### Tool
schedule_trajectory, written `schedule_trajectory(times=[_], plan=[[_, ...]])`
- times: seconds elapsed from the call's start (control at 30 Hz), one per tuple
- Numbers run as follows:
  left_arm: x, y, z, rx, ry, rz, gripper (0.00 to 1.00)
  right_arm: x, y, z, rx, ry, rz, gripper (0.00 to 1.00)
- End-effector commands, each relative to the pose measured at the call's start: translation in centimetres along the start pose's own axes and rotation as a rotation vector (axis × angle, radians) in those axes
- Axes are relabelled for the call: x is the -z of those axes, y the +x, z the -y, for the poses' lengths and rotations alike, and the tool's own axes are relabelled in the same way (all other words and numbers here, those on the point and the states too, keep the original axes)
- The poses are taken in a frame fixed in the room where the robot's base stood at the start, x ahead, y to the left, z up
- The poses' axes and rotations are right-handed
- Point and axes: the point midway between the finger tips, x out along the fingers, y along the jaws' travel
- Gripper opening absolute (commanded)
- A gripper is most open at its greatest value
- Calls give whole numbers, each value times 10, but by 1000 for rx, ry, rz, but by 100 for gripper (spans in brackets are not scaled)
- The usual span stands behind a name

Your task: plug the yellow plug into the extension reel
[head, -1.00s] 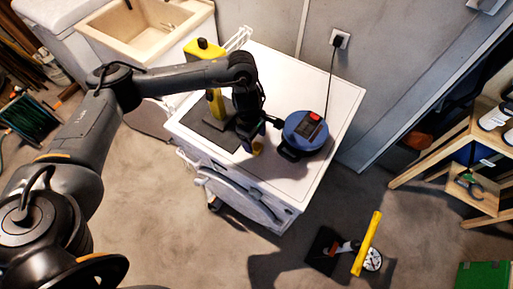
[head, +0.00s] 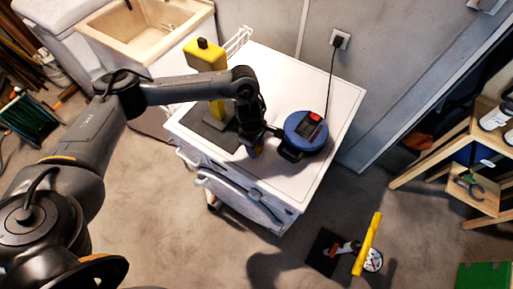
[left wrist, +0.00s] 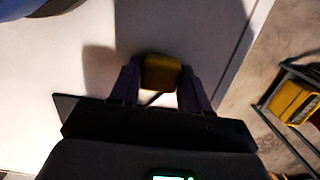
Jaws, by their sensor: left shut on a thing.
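The extension reel (head: 305,131) is blue with a dark top face and a red patch. It sits on the white machine top, with a black cable rising to a wall socket. My left gripper (head: 256,150) is just left of the reel, low over the top. In the left wrist view, its fingers (left wrist: 158,85) are shut on the yellow plug (left wrist: 160,72), one finger on each side. The reel's blue edge (left wrist: 45,8) shows at the upper left there, apart from the plug. The plug's pins cannot be made out. My right gripper is not in view.
The wall socket (head: 340,40) is behind the reel. A yellow-handled tool (head: 368,243) is on the floor at the front right. The machine top right of the reel is clear.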

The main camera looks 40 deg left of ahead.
Motion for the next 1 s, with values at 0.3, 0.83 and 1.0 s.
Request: schedule_trajectory(times=[0.3, 0.83, 1.0], plan=[[0, -1, 0, -1, 0, 0, 19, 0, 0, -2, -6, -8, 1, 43], [-17, -51, 8, -2, 8, 2, 19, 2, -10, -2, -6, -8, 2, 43], [-44, -69, 32, -3, 9, 1, 19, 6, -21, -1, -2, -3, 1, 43]])
